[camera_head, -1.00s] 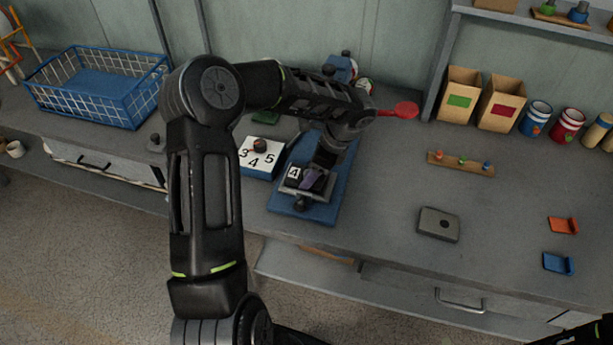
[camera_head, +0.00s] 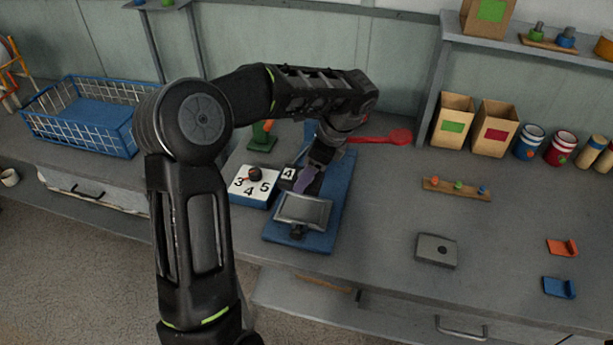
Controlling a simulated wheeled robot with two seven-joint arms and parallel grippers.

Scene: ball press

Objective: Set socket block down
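The socket block (camera_head: 288,174), a small dark block with a white "4" label, is at my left gripper (camera_head: 309,178), which comes down from above and appears shut on it. Purple shows beside the label, and the fingertips are partly hidden. The block is just behind the bare grey plate (camera_head: 303,209) of the blue press base (camera_head: 323,238). Whether it touches anything below is unclear. My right gripper is out of view.
A red lever handle (camera_head: 398,137) sticks out right, behind my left arm. A grey block with a hole (camera_head: 437,250) and a peg strip (camera_head: 457,188) lie to the right. A blue basket (camera_head: 83,120) is at left. The bench between press and grey block is clear.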

